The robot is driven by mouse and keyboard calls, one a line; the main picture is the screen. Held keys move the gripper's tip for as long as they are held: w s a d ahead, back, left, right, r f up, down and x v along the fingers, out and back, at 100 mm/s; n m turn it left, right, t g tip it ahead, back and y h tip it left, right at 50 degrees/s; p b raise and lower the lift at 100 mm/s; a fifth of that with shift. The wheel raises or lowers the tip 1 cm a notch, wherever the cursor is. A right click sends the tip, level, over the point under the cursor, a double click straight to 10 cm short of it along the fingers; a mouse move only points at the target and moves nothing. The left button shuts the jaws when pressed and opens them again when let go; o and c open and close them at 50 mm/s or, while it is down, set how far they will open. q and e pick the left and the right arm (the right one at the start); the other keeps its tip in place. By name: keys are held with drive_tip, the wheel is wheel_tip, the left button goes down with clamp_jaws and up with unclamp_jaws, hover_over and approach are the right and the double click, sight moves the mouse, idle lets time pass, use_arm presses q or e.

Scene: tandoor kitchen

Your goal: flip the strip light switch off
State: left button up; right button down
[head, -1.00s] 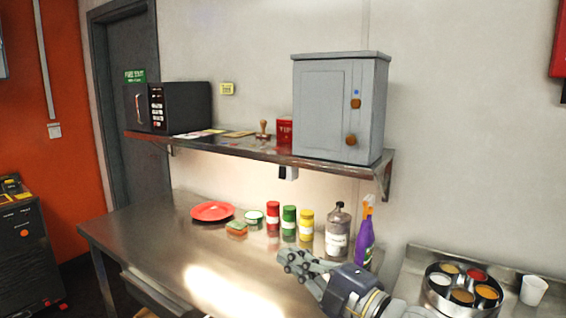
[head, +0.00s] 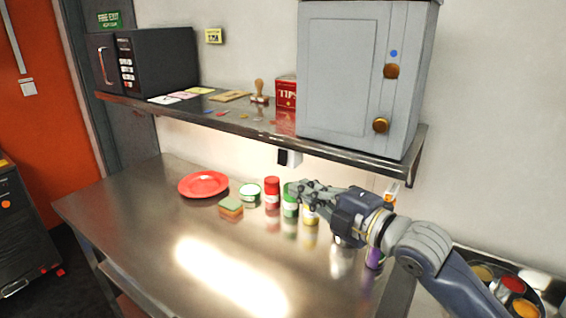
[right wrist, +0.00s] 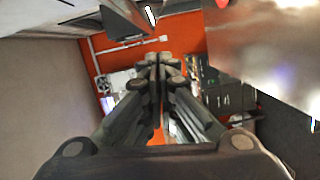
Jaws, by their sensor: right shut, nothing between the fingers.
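A small black-and-white switch box (head: 289,157) sits on the wall just below the shelf; it looks like the strip light switch, but its rocker position is too small to tell. The wall below the shelf glows with warm light. My right gripper (head: 304,191) is shut and empty, its fingers pointing left, in front of the jars and a little below the switch box, apart from it in the picture. In the right wrist view, the closed fingers (right wrist: 157,66) meet with nothing between them. My left gripper is not in view.
The metal shelf (head: 235,124) overhangs the switch box and carries a grey cabinet (head: 335,75) and a microwave (head: 160,62). On the steel table (head: 150,220) stand a red plate (head: 203,184), a sponge (head: 231,208) and several jars, some partly hidden by my gripper. The table's front is clear.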

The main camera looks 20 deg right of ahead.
sight(282, 158)
drive_tip(key=w+a+f+p, duration=0.1)
drive_tip(key=w+p, duration=0.5)
drive_tip(key=w, duration=0.5)
drive_tip(key=shift+w, duration=0.25)
